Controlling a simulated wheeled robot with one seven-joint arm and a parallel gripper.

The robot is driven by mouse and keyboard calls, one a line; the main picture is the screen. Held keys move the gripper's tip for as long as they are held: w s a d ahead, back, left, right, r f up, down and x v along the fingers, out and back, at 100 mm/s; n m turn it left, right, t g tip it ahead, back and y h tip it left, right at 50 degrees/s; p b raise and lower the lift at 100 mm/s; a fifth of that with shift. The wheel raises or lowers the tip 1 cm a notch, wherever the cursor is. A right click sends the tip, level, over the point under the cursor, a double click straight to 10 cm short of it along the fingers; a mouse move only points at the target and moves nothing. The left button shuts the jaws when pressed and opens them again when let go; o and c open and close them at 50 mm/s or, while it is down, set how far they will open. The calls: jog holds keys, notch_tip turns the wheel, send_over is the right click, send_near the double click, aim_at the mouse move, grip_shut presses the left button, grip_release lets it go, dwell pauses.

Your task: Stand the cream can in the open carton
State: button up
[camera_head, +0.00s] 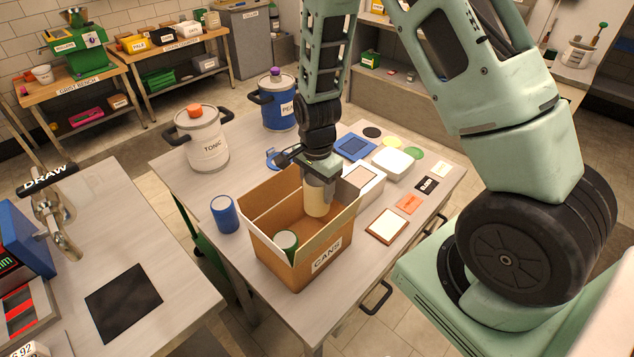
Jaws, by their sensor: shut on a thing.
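The open carton (275,262), labelled CANS, stands on the work table with its flaps up. My gripper (322,178) points down over the right part of the carton, shut on the cream can (316,199). The can is upright, with its lower part below the carton's rim. A green can (287,241) stands inside the carton at the near left.
A white TONIC pot (207,145) and a blue pot (279,108) stand at the table's back left. White containers (392,162), a blue tray (353,147) and small cards (408,204) lie right of the carton. A side counter (150,240) is at the left.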

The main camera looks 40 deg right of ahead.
notch_tip(320, 180, down, 12)
jog(key=b, duration=0.8)
jog(key=shift+f, duration=0.2)
dwell(0.4)
jog(key=o, duration=1.2)
jog(key=shift+o, duration=0.2)
notch_tip(320, 180, up, 18)
jog(key=p, duration=1.4)
jog(key=shift+p, duration=0.35)
jog(key=shift+a, duration=0.1)
